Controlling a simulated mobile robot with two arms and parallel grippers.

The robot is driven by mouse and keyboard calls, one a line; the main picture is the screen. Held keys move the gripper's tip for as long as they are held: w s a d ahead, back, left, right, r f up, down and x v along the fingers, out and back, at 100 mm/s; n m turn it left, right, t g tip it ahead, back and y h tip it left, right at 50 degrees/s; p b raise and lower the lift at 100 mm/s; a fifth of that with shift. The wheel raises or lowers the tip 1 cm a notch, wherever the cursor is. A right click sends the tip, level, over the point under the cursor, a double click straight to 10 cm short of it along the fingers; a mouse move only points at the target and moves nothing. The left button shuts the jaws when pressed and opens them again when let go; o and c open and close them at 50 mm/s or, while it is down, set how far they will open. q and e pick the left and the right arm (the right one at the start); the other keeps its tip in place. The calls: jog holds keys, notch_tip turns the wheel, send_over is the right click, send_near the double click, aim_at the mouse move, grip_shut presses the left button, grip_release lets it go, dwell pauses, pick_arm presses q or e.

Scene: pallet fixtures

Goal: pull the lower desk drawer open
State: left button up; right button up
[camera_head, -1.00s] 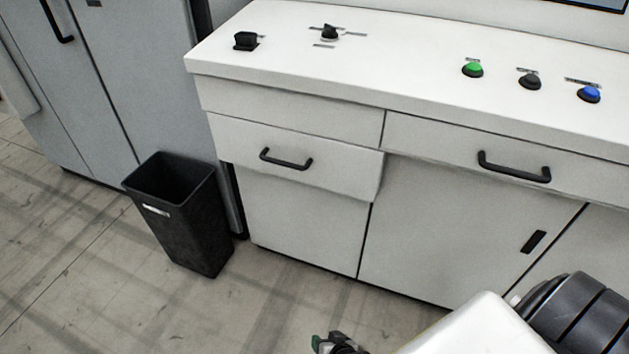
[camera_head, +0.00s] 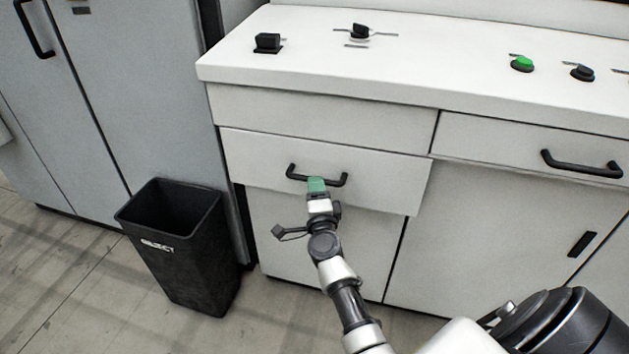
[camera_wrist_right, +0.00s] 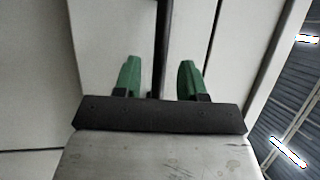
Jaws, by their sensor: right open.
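The lower drawer (camera_head: 385,180) is the white front on the left of the desk, under a plain upper front. It stands slightly proud of the panel below. Its black bar handle (camera_head: 297,177) is partly covered by my right gripper (camera_head: 317,184), whose green fingertips are at the handle's middle. In the right wrist view the dark handle bar (camera_wrist_right: 163,40) runs between the two open green fingers (camera_wrist_right: 160,80), with a visible gap on each side. My left gripper is not in view.
A black bin (camera_head: 185,245) stands on the floor left of the desk, beside a grey cabinet (camera_head: 140,90). Another handled drawer (camera_head: 500,145) is to the right. The desktop (camera_head: 420,60) carries knobs and buttons. Floor before the bin is clear.

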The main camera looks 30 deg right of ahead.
jog(key=shift+x, duration=1.8)
grip_shut()
